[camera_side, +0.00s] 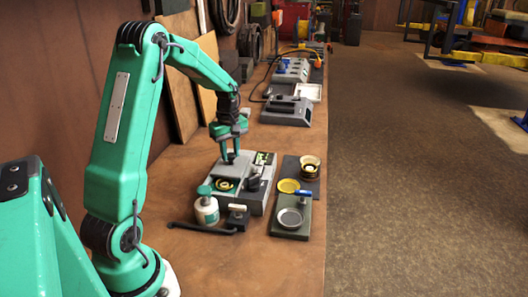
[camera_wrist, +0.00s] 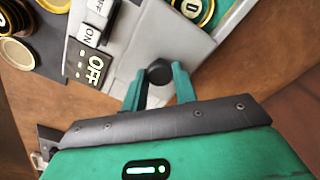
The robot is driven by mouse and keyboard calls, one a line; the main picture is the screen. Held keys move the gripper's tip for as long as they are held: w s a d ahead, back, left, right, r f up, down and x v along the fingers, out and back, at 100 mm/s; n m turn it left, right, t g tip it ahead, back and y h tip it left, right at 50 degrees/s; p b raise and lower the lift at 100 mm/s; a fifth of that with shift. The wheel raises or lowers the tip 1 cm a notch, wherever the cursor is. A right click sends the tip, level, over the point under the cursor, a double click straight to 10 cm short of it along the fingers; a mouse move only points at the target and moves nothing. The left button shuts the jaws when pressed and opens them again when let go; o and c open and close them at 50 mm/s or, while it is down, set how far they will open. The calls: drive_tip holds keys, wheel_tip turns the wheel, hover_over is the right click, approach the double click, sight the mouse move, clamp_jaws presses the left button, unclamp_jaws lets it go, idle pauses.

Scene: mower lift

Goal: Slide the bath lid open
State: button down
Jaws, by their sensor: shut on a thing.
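The bath is a grey box (camera_side: 258,200) on the bench in the side view. Its lid, a light grey plate (camera_side: 222,169), lies on top and also fills the middle of the wrist view (camera_wrist: 165,38). A dark knob (camera_wrist: 159,71) stands near the lid's edge. My gripper (camera_side: 230,159) reaches down to the lid, and in the wrist view its green jaws (camera_wrist: 158,88) are shut on the knob, one on each side. A yellow-rimmed round part (camera_side: 224,184) shows uncovered beside the lid. The wrist view shows a lit OFF panel (camera_wrist: 92,68) and an ON switch (camera_wrist: 87,33).
A white jar with green cap (camera_side: 206,206) and a dark bar (camera_side: 203,229) stand close in front of the box. A tray with a round dish (camera_side: 290,218) and a dark mat with yellow-rimmed cups (camera_side: 309,166) lie to the right. More grey devices (camera_side: 287,110) stand farther back.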

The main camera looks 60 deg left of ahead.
drive_tip(key=shift+w+a+r, duration=0.1)
drive_tip(key=shift+w+a, duration=1.2)
drive_tip(key=c, duration=1.1)
unclamp_jaws()
wheel_tip(320, 180, up, 8)
